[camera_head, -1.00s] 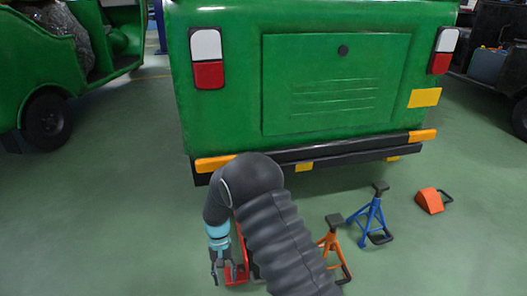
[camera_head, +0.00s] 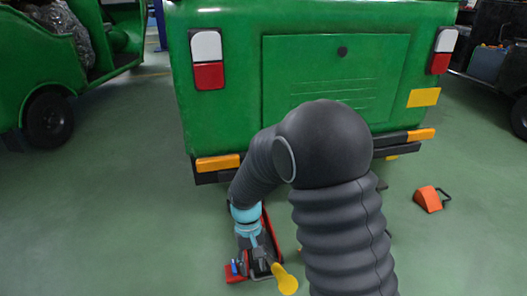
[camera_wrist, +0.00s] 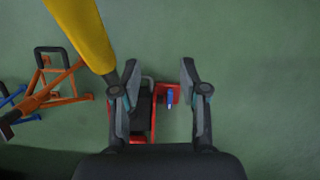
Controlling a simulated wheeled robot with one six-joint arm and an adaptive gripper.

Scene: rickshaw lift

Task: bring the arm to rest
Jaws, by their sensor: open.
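My gripper (camera_wrist: 160,76) is open, with nothing between its fingertips in the wrist view. In the head view my gripper (camera_head: 258,262) hangs low behind the green vehicle, partly in front of a red floor jack (camera_head: 235,273). Part of the red jack (camera_wrist: 171,94) shows below and between the fingers in the wrist view, with a small blue piece on it. A yellow bar (camera_wrist: 82,35) runs close beside the left finger; I cannot tell whether they touch. Its yellow end (camera_head: 285,279) shows right of the gripper. My arm is bent in a high arch.
The green rickshaw (camera_head: 330,70) stands close ahead, its rear bumper (camera_head: 216,164) near my arm. An orange stand (camera_wrist: 45,96) and part of a blue stand (camera_wrist: 12,97) are left in the wrist view. An orange chock (camera_head: 428,199) lies right. Floor at left is clear.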

